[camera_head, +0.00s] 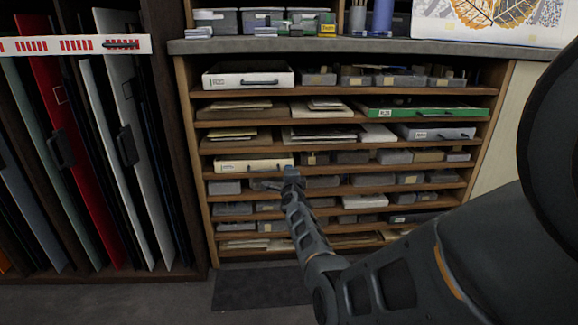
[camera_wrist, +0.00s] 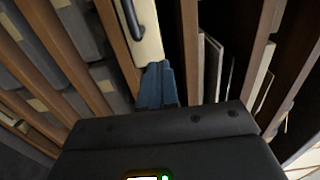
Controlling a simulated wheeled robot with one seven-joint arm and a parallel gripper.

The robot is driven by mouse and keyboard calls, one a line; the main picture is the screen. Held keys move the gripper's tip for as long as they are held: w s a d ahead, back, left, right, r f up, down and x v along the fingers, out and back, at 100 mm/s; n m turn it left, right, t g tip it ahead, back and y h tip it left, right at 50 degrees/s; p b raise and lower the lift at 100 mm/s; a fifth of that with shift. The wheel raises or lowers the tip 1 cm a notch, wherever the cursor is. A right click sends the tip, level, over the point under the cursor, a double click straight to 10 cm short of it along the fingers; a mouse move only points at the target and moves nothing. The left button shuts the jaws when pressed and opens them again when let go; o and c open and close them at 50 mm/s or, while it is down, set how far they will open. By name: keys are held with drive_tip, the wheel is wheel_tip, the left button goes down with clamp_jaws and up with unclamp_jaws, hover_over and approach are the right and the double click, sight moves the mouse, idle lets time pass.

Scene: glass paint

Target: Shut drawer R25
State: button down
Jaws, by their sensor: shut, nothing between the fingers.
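The shelf unit holds several drawers with fronts and dark handles. A cream drawer (camera_head: 232,166) sits at mid-height on the left, with a small label too small to read. A cream front with a dark handle, likely the same one, shows in the wrist view (camera_wrist: 149,42). I cannot tell which drawer is R25. My gripper (camera_head: 270,184) is just below and in front of the cream drawer's right part. Its blue-grey fingers (camera_wrist: 157,72) are together and empty, at the end of the cream front in the wrist view. Whether they touch it is unclear.
A white drawer (camera_head: 248,80), a green drawer (camera_head: 424,112) and a pale lilac drawer (camera_head: 437,133) sit on other shelves. Grey boxes and paper stacks fill the rest. A grey counter (camera_head: 350,46) overhangs the unit. Upright panels (camera_head: 68,140) stand in a rack at left.

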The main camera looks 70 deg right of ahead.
drive_tip(key=p+v, duration=0.4)
drive_tip(key=v, duration=0.4)
drive_tip(key=shift+a, duration=0.3)
drive_tip(key=shift+s, duration=0.15)
